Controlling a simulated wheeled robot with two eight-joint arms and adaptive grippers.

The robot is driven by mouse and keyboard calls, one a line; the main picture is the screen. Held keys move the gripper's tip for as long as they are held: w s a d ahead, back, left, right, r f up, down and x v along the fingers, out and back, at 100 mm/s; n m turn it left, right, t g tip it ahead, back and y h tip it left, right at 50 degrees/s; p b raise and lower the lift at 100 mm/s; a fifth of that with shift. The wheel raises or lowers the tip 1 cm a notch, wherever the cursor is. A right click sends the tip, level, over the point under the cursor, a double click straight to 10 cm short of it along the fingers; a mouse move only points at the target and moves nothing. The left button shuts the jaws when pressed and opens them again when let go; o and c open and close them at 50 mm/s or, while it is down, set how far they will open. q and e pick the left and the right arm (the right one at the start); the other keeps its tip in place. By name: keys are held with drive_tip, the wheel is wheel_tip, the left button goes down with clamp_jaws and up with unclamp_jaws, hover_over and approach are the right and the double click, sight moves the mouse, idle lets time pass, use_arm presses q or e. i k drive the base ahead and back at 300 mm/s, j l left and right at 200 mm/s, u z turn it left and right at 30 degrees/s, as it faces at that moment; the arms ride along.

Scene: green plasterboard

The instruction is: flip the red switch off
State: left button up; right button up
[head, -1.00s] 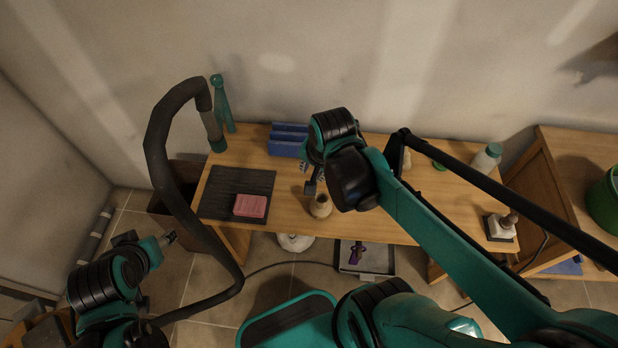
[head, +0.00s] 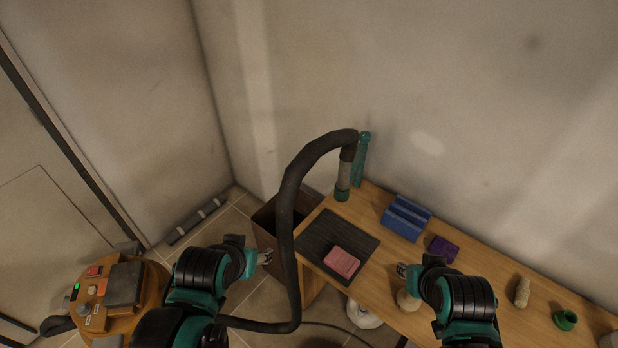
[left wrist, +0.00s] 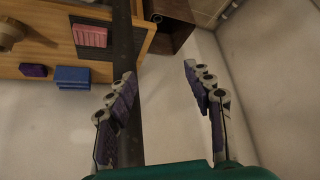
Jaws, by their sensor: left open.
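A red switch (head: 94,271) sits on the top of a round orange-brown machine (head: 150,312) at the lower left of the head view. A green lit indicator (head: 76,291) is beside it. Whether the switch is on or off is too small to tell. My left gripper (head: 266,257) is to the right of the machine, pointing right, away from the switch. In the left wrist view its fingers (left wrist: 165,100) are spread with nothing held between them. My right gripper (head: 402,270) is over the table near a pale vase (head: 407,300); its fingers are too small to read.
A thick black hose (head: 288,210) arches up just right of my left gripper. The wooden table (head: 480,280) holds a dark mat (head: 318,238), pink block (head: 342,262), blue holder (head: 407,217) and purple block (head: 443,249). A dark bin (head: 268,222) stands beside the table.

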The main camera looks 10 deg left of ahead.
sight(94, 272)
drive_tip(key=u, duration=2.2)
